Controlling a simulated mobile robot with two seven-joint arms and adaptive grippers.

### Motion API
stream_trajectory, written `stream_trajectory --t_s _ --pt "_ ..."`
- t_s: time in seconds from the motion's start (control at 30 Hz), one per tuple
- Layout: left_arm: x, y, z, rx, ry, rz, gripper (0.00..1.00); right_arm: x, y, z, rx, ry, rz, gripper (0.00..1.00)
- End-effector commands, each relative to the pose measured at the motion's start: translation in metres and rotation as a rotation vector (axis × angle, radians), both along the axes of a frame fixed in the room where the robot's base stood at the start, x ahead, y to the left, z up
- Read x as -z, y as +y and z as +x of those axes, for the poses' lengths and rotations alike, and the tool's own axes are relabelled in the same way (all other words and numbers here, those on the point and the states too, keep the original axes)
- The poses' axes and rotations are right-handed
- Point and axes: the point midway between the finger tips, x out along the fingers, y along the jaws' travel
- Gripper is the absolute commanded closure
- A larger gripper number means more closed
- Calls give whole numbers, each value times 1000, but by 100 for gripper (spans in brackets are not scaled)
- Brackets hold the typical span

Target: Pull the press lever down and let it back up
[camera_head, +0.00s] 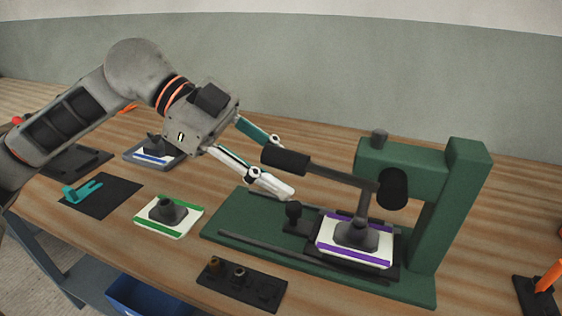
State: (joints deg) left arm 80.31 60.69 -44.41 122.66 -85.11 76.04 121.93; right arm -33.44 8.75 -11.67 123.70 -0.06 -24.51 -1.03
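The green press (455,205) stands on the right half of the workbench. Its lever (340,173) sticks out to the left, close to level, and ends in a thick black grip (285,161). My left gripper (280,167) is open at the grip, with one finger on the far side and the other on the near side and lower. I cannot tell whether either finger touches it. Under the press head, a dark mould piece (357,234) sits on a white plate with purple edges (327,250). My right gripper is not in view.
A green-edged white plate with a dark piece (168,210) lies left of the press base (240,215). A blue-edged one (155,150) is behind it. A teal tool (80,192) lies on a black mat. A black holder (240,285) is in front; an orange-handled tool (550,276) is far right.

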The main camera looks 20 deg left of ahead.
Motion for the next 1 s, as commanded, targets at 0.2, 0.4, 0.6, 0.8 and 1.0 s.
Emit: stream_trajectory --t_s 0.2,0.4,0.6,0.8,1.0 --pt "1 -1 0 1 1 -2 62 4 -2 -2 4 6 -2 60" --pt "-3 2 1 -2 -4 -3 62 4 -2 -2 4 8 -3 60" --pt "-18 26 -1 -6 -5 -3 62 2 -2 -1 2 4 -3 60" --pt "-41 61 -6 -6 -3 -3 62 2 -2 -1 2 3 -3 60" --pt "-57 87 -10 -2 -2 -2 62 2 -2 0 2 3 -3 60"
